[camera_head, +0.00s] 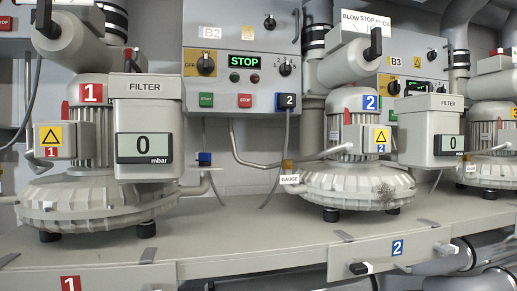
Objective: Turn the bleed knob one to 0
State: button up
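Blower one (85,205) stands at the left on the bench, with a red 1 label (91,93). Its filter box (147,155) carries a display reading 0 mbar. A black handle (44,18) sits upright on the pipe above this blower. I see no readable bleed label or scale, so I cannot tell which part is bleed knob one. My gripper is not in view.
Blower two (357,190) stands to the right, with a similar black handle (375,45). Control panel B2 (243,65) reads STOP. A cable hangs from its plug (290,102). The bench top (225,235) is bare between the blowers.

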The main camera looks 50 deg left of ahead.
aim_at(205, 159)
jog(key=u, duration=0.05)
jog(key=i, duration=0.7)
jog(key=u, duration=0.95)
jog(key=i, duration=0.55)
jog(key=u, duration=0.6)
